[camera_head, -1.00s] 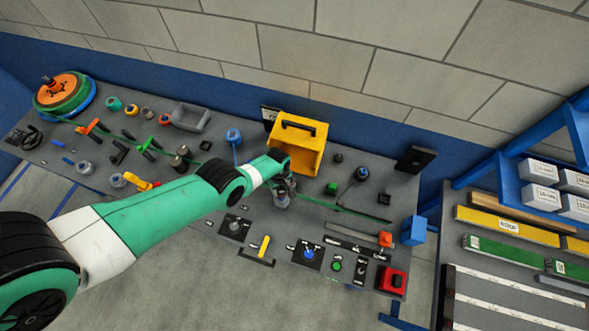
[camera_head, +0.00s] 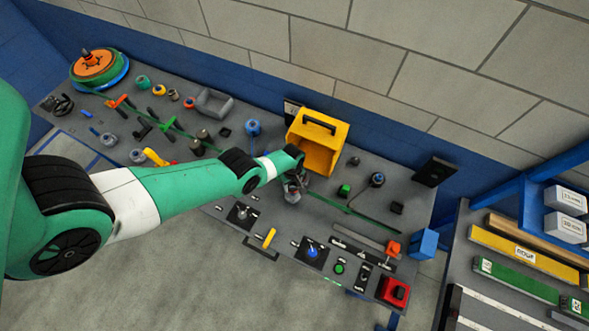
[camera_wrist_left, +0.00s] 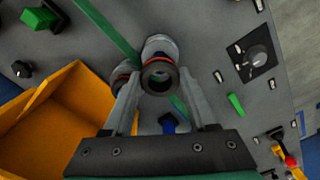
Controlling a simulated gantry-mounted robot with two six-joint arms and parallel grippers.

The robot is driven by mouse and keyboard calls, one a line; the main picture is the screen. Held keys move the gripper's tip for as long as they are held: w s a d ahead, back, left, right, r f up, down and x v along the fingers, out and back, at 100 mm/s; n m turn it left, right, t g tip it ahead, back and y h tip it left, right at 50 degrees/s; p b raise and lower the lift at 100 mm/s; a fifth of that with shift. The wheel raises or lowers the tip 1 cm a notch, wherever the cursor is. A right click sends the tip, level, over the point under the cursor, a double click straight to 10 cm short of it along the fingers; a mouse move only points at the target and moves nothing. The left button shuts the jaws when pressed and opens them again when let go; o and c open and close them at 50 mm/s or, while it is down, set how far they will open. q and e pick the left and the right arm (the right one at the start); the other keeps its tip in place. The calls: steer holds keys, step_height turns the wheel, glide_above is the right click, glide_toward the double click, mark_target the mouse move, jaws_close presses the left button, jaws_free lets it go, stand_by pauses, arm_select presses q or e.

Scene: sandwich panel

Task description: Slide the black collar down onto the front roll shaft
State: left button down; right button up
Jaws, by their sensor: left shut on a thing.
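My left gripper (camera_head: 293,192) is over the middle of the bench, just in front of the yellow box. In the left wrist view, my left gripper (camera_wrist_left: 158,84) has its two grey fingers closed on the sides of the black collar (camera_wrist_left: 147,83), a dark ring with a reddish band and an open bore. A silver roll piece (camera_wrist_left: 160,45) shows directly behind the collar. A second roll (camera_wrist_left: 122,73) with a dark and red end is partly hidden by the left finger. I cannot tell whether the collar touches the shaft. My right gripper is in neither view.
The yellow box (camera_head: 318,143) stands close behind the gripper. A green strip (camera_head: 342,207) runs along the bench. Control panels with a blue knob (camera_head: 311,252) and a red button box (camera_head: 393,291) are at the front right. A blue rack stands further right.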

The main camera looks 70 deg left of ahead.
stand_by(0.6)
arm_select(q)
steer(key=shift+f+b, duration=1)
steer(key=shift+f+b, duration=1.4)
steer(key=shift+c, duration=0.6)
jaws_free()
